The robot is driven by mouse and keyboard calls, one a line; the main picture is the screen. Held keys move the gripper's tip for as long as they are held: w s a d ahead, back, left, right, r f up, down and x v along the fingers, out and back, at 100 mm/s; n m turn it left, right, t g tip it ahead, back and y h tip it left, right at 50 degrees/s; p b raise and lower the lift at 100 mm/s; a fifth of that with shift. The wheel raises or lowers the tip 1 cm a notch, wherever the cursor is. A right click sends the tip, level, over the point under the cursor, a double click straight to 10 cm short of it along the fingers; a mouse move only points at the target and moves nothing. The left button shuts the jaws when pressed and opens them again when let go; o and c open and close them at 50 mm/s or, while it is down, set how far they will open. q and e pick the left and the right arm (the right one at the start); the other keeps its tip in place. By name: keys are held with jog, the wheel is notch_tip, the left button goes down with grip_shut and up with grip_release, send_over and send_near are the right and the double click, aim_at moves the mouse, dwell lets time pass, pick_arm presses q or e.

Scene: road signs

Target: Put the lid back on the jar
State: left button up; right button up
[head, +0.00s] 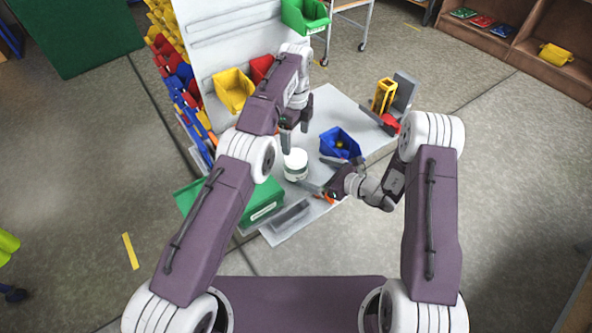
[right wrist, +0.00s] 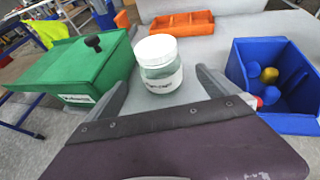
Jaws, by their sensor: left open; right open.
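The jar (head: 296,172) is a short clear jar with a white label, standing upright on the grey bench. A white lid (head: 296,157) shows on its top; I cannot tell how firmly it sits. In the right wrist view the jar (right wrist: 160,78) and the white lid (right wrist: 155,46) are ahead, between the lines of my fingers. My right gripper (head: 320,173) is open and empty, low over the bench, with its fingertips just to the right of the jar. My left gripper (head: 295,128) is open and empty, pointing down above and behind the jar.
A blue bin (head: 340,143) with small items stands right of the jar. A green box (head: 265,205) stands at the near left. An orange tray (right wrist: 180,24) lies beyond the jar. A yellow holder (head: 384,95) stands at the bench's far right. A white panel with bins rises behind.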

aim_at(296, 165)
pick_arm(q)
jog(key=shift+a, duration=0.1)
pick_arm(e)
jog(key=shift+a, duration=0.1)
jog(key=x, duration=0.9)
